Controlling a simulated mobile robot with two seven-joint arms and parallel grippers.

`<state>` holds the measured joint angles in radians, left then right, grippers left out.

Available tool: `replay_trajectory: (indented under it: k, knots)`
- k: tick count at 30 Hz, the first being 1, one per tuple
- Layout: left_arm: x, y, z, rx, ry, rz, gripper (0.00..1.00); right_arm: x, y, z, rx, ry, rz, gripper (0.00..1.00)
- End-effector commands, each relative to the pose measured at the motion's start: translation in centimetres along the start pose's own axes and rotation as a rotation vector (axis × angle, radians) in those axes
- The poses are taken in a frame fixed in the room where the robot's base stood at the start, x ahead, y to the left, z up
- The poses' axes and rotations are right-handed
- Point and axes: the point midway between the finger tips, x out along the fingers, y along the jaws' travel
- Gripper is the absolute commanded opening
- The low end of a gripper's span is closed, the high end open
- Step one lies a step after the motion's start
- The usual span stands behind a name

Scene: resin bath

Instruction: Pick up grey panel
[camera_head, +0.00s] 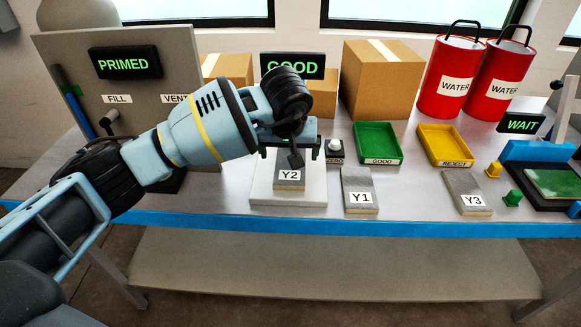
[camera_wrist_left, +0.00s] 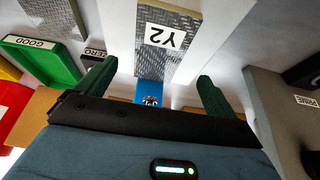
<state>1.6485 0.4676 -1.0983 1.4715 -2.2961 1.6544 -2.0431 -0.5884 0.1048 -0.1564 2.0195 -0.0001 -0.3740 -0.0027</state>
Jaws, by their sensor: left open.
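A grey panel labelled Y2 (camera_head: 289,184) lies on a white plate (camera_head: 258,192). It also shows in the left wrist view (camera_wrist_left: 164,62), ahead of the fingers. Two more grey panels, Y1 (camera_head: 358,181) and Y3 (camera_head: 466,187), lie to the right on the table. My left gripper (camera_head: 290,150) is open and empty, above the back part of Y2. Its green fingers (camera_wrist_left: 155,92) are spread wider than the panel in the left wrist view. The gripper hides the far end of Y2 in the head view. My right gripper is out of view.
A green GOOD tray (camera_head: 377,140) and a yellow REJECT tray (camera_head: 446,143) stand behind Y1 and Y3. A button box (camera_head: 335,152) is right of the plate. A grey PRIMED unit (camera_head: 75,52), cartons (camera_head: 382,75) and red WATER drums (camera_head: 449,103) stand behind.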

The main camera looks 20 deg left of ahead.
Motion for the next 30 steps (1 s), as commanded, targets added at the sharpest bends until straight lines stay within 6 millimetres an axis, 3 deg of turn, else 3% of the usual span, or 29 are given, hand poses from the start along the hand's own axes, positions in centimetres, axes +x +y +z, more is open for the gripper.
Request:
replay_trajectory:
  k: [5, 15, 24, 30]
  knots:
    - [0.5, 0.1, 0.1, 0.000, -0.001, 0.001, 0.94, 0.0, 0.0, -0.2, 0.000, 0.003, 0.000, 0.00]
    - [4.8, 0.3, 0.4, -0.001, 0.000, 0.002, 0.94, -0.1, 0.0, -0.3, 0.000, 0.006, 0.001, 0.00]
    - [5.2, 0.2, 0.3, 0.000, 0.001, 0.002, 0.94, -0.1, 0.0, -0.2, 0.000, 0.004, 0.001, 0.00]
    - [5.1, 0.2, 0.3, -0.001, 0.001, 0.002, 0.69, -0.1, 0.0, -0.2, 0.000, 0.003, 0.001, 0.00]
